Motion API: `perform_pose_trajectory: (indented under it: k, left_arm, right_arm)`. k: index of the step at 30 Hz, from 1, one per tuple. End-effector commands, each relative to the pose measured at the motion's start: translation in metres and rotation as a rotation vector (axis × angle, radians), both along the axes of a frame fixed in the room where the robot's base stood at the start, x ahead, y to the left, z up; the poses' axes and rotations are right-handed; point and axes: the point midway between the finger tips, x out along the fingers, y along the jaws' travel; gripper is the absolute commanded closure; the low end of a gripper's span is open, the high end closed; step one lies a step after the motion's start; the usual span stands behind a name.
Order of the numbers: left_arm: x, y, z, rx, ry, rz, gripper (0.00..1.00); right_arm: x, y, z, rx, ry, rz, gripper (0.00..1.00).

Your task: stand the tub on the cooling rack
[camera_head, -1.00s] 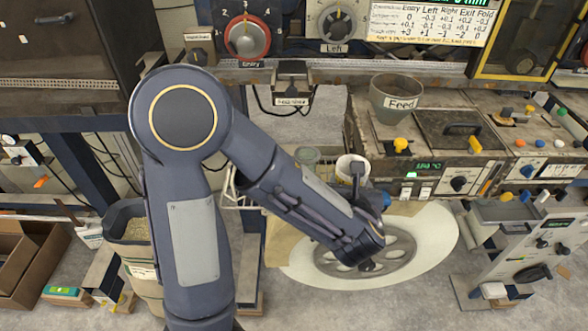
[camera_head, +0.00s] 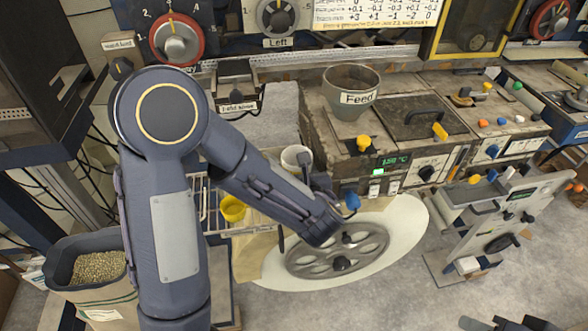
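My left arm crosses the picture from the bottom left. Its wrist ends over the spoked grey wheel (camera_head: 312,262), and its fingers are hidden, so I cannot tell whether the gripper is open or shut. A small white tub (camera_head: 290,156) sits just behind the forearm; a dark part beside it overlaps its edge. A wire rack (camera_head: 212,224), perhaps the cooling rack, shows partly behind the arm, left of the wheel. A yellow cup (camera_head: 232,208) appears at this rack; I cannot tell exactly what supports it.
A grey Feed funnel (camera_head: 352,80) stands on the worn machine bench. A pale round disc (camera_head: 408,222) surrounds the wheel. A sack of pellets (camera_head: 98,268) stands at left and a control stand (camera_head: 500,225) at right.

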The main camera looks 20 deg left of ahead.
Motion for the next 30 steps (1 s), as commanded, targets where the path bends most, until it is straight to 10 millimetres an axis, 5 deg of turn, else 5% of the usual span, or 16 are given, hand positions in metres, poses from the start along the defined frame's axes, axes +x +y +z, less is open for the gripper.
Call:
perform_pose_trajectory:
  k: [9,22,23,24,30]
  left_arm:
    - [0.024,0.015,-0.022,0.000,0.003,0.002,0.68]
    - [0.025,0.015,-0.028,0.000,0.000,0.000,0.68]
    - [0.025,0.015,-0.026,0.000,0.000,0.000,0.41]
    - [0.025,0.015,-0.026,-0.001,0.001,0.000,0.36]
    - [0.025,0.015,-0.026,0.000,0.001,0.000,0.35]
  right_arm:
    - [0.000,0.000,0.005,0.000,0.000,0.000,0.64]
    - [0.000,0.000,-0.002,0.000,0.000,0.000,0.64]
    - [0.000,0.000,-0.001,0.000,0.000,0.000,0.64]
    - [0.000,0.000,0.000,0.000,0.000,0.000,0.64]
    - [0.000,0.000,0.000,0.000,0.000,0.000,0.64]
